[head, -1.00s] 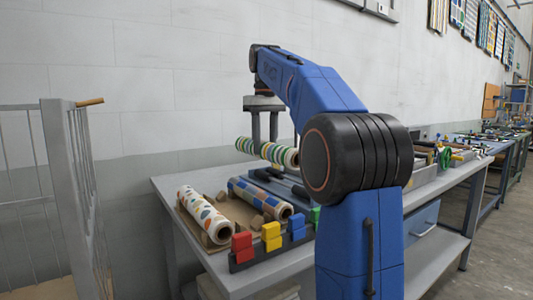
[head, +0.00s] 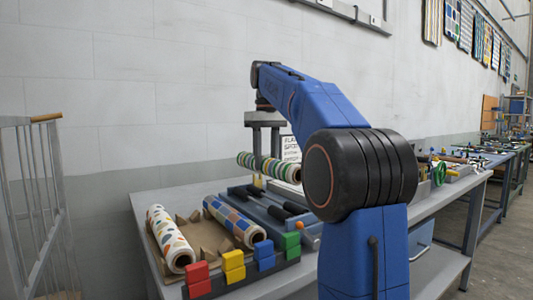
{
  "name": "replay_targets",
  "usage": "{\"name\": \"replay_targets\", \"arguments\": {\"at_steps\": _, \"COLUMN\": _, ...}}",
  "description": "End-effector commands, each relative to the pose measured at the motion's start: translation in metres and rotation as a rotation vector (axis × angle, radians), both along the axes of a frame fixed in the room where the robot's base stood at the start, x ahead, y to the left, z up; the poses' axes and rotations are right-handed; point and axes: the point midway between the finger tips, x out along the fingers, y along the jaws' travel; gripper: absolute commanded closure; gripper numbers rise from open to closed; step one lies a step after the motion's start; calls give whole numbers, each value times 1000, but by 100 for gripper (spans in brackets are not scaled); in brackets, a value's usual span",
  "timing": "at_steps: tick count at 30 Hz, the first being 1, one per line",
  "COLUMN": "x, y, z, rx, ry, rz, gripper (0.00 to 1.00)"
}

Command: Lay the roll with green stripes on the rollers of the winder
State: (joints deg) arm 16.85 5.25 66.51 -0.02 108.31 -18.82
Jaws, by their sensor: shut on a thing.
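My gripper (head: 265,158) is shut on the roll with green stripes (head: 285,171). It holds the roll level above the bench, over a grey unit with dark rollers (head: 268,205), which may be the winder. The roll is apart from the rollers below. Its green, white and yellow stripes show on both sides of the fingers, and its open right end faces me. My arm hides part of the bench to the right.
A dotted roll (head: 168,238) and a blue-checked roll (head: 234,222) lie on a brown cradle at the bench's left. A metal cage (head: 38,200) stands left.

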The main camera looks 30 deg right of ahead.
Motion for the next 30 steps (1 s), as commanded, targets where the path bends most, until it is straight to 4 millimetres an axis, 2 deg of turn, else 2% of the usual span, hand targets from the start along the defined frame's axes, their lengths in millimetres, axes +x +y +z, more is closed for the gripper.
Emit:
{"name": "replay_targets", "arguments": {"at_steps": 21, "x": -1, "y": 0, "z": -57, "rx": 0, "ry": -1, "rz": 0, "gripper": 93}}
{"name": "replay_targets", "arguments": {"at_steps": 30, "x": 0, "y": 0, "z": -73, "rx": -1, "ry": -2, "rz": 0, "gripper": 93}}
